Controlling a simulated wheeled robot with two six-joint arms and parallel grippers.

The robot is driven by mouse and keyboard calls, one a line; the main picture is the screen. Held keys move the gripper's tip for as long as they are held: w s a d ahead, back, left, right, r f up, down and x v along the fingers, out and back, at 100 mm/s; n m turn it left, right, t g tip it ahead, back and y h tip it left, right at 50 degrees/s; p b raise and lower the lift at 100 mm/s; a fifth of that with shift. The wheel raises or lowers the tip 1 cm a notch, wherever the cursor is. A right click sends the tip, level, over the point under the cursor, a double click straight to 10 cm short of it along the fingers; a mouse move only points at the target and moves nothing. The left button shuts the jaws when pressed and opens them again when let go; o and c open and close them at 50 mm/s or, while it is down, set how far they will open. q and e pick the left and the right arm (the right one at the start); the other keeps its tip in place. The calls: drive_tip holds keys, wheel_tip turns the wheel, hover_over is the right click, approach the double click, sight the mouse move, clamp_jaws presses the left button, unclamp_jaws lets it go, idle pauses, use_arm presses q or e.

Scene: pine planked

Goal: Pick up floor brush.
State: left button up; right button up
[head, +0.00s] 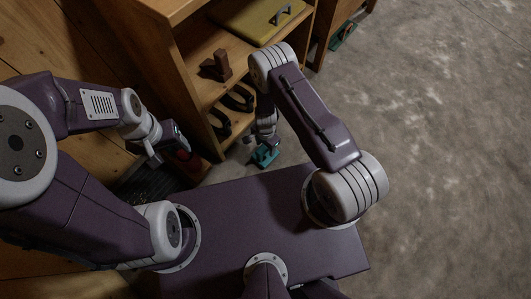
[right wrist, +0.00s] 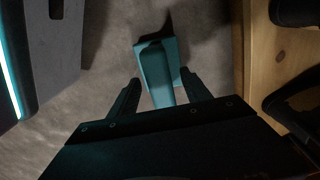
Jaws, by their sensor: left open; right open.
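A teal floor brush (right wrist: 158,70) lies on the grey floor in the right wrist view, with a flat squarish part and a handle pointing toward my gripper. It also shows in the head view (head: 265,156), small and partly covered by my right arm. My right gripper (right wrist: 162,84) is open, with one finger on each side of the handle; I cannot tell whether they touch it. My left gripper (head: 153,157) is open and empty of anything I can see, off to the left near the wooden floor.
A wooden shelf unit (head: 161,60) stands right beside the brush, holding a brown block-like object (head: 216,67), dark curved items (head: 237,98) and a yellow-green case (head: 257,17). Another green object (head: 343,34) lies farther back. Open concrete floor (head: 440,150) spreads to the right.

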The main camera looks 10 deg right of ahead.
drive_tip(key=shift+f, duration=0.25)
clamp_jaws()
idle(1.5)
